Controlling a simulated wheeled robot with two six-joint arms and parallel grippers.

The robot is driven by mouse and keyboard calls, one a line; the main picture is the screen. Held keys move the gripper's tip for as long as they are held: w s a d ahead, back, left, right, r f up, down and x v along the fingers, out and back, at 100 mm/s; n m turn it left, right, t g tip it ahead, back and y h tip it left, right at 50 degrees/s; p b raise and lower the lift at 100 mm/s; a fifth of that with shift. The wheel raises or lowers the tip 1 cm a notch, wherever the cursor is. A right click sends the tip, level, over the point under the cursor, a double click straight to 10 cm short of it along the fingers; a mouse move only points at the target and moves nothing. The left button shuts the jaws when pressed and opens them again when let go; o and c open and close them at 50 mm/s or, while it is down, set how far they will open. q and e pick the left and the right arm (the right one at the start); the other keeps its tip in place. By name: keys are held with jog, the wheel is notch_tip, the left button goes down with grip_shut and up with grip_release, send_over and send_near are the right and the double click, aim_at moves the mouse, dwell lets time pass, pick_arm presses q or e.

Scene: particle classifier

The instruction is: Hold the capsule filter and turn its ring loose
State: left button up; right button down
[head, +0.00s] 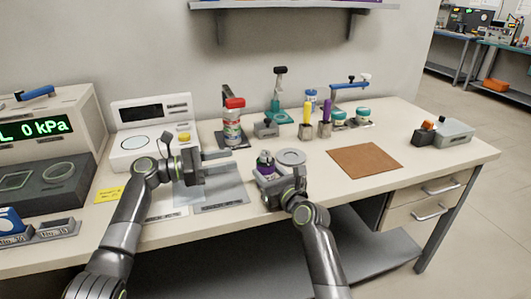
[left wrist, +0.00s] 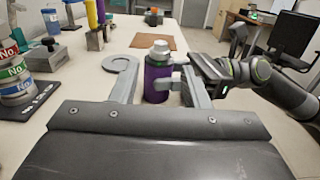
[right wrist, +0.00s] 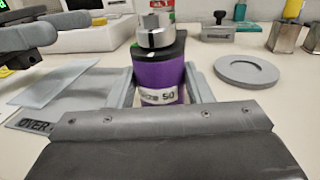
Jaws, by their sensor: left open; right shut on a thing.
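The capsule filter is a purple cylinder (right wrist: 160,75) with a white label, a dark collar and a silver ring-like top (right wrist: 154,32). It stands upright over the bench, and it also shows in the left wrist view (left wrist: 157,84) and the head view (head: 264,161). My right gripper (head: 267,172) is shut on its body, one finger on each side. My left gripper (head: 228,163) is open and empty, to the left of the capsule in the head view, with its fingers pointing toward it. In the left wrist view the capsule appears between the fingers, beyond their tips.
A flat grey round holder (head: 290,157) lies just right of the capsule. A grey mat (head: 222,196) and a translucent sheet lie below my left gripper. A stack of labelled rings (head: 232,127) stands behind. A brown mat (head: 365,159) lies clear at the right.

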aim_at(266, 151)
pick_arm(q)
jog(key=x, duration=1.1)
jog(key=shift+d, duration=0.15)
jog(key=c, duration=0.8)
jog(key=shift+o, duration=0.2)
jog(key=shift+f+n+t+y, duration=0.1)
jog(key=shift+n+t+y, duration=0.25)
jog(key=shift+t, duration=0.25)
jog(key=n+t+y, duration=0.1)
jog(key=n+t, duration=0.1)
jog(key=t, duration=0.1)
jog(key=shift+n+t+y, duration=0.3)
jog(key=shift+n+y, duration=0.05)
jog(key=shift+f+n+t+y, duration=0.1)
jog(key=shift+n+t+y, duration=1.9)
jog(key=shift+t+y, duration=0.2)
jog(key=shift+n+y, duration=0.3)
jog(key=shift+y, duration=0.1)
